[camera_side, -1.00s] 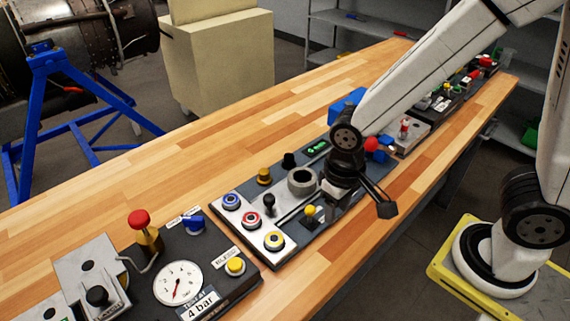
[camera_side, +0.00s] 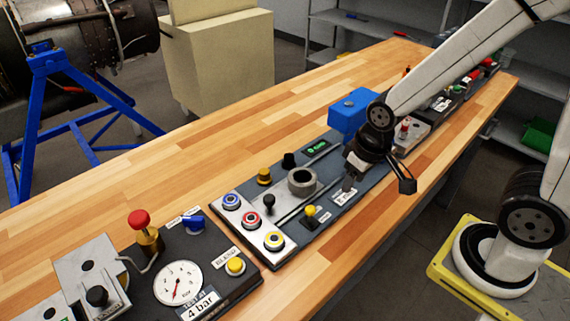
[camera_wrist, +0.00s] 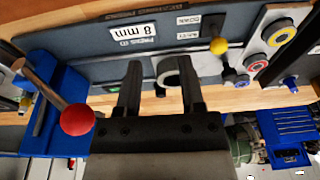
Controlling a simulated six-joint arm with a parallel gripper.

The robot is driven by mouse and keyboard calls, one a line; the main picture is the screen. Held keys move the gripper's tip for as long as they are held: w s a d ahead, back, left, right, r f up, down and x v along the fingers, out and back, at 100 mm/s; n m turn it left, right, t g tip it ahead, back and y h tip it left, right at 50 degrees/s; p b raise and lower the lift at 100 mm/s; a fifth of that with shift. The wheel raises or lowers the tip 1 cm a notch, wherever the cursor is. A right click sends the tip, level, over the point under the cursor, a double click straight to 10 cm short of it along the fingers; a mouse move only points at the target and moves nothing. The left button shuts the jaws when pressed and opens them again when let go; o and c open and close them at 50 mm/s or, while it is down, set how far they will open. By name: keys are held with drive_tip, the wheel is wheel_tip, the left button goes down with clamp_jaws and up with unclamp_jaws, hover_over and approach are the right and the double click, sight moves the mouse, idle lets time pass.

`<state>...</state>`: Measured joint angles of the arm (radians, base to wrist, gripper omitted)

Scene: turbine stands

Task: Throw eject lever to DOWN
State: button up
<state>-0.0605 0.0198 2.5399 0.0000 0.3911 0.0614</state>
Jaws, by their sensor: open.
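A short lever with a yellow ball knob (camera_side: 310,211) stands on the grey press panel, beside small white labels. The wrist view also shows the yellow knob (camera_wrist: 219,46), at upper right, near two small labels that appear upside down. I take this as the eject lever; its position is hard to tell. My gripper (camera_side: 348,186) is over the panel, to the right of the knob and apart from it. In the wrist view my gripper (camera_wrist: 160,78) has its fingers spread, with the knob outside them. A grey curved part shows beside the right finger.
A blue press body (camera_side: 355,110) stands behind my gripper. Its red ball handle (camera_wrist: 77,119) is close at left in the wrist view. A grey ring (camera_side: 302,182) and several coloured buttons sit left on the panel. A gauge panel (camera_side: 178,283) lies nearer. The bench's left side is clear.

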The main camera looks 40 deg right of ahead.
drive_tip(key=shift+d+r, duration=0.1)
drive_tip(key=shift+d, duration=0.8)
drive_tip(key=shift+w, duration=0.1)
clamp_jaws()
drive_tip(key=w+a+r+g, duration=0.2)
drive_tip(key=w+a, duration=0.3)
drive_tip(key=w, duration=0.2)
drive_tip(key=w+a+r+g, duration=0.1)
drive_tip(key=w+a+g, duration=0.2)
drive_tip(key=w, duration=0.4)
drive_tip(key=shift+w+a+r, duration=0.15)
drive_tip(key=shift+a+r, duration=0.25)
drive_tip(key=shift+a, duration=0.45)
